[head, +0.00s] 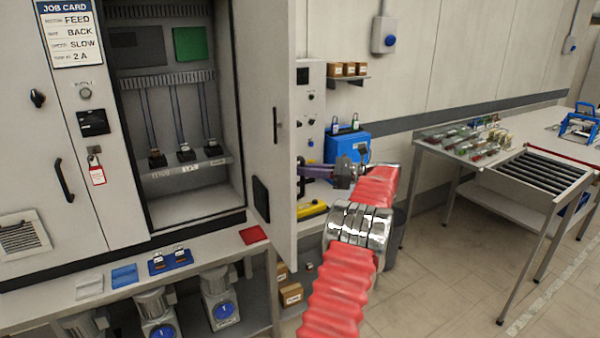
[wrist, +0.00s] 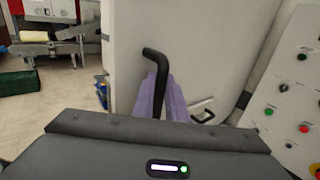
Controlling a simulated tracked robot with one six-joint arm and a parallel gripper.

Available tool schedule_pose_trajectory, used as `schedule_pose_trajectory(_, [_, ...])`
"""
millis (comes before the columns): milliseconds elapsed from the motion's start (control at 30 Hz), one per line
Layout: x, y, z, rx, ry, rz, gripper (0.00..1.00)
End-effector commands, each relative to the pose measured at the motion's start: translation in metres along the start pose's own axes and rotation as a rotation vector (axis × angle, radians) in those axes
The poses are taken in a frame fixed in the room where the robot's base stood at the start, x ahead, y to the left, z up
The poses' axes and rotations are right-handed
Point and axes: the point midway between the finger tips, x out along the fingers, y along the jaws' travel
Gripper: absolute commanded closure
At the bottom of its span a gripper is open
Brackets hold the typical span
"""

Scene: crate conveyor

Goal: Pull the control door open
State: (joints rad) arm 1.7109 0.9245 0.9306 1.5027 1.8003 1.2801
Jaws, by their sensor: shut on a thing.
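The control door (head: 285,60) is a pale grey panel hinged at the right side of the tall cabinet. It stands swung well out, and the cabinet's inside shows. In the wrist view the door (wrist: 200,45) fills the middle. Its black bar handle (wrist: 157,57) stands between the purple fingers of my gripper (wrist: 166,95), which is shut on it.
Inside the cabinet (head: 192,90) are a green board and several cables. A bench (head: 75,303) with a red cloth (head: 253,234) runs below. A blue box (head: 347,143) stands behind my gripper. A roller table (head: 540,172) is at right; the floor before it is clear.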

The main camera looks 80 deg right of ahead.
Motion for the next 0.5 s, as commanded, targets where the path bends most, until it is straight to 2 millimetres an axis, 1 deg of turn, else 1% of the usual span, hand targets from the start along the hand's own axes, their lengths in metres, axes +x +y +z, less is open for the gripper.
schedule_pose_trajectory(133, [0.0019, 0.0012, 0.0013, 0.0, -0.001, 0.006, 1.0])
schedule_pose_trajectory(167, [0.0022, 0.0013, 0.0012, 0.0, -0.001, 0.006, 0.86])
schedule_pose_trajectory(400, [0.0037, 0.0011, 0.0005, 0.0, 0.0, 0.008, 0.69])
schedule_pose_trajectory(500, [0.0041, 0.0011, 0.0003, 0.0, 0.0, 0.008, 0.69])
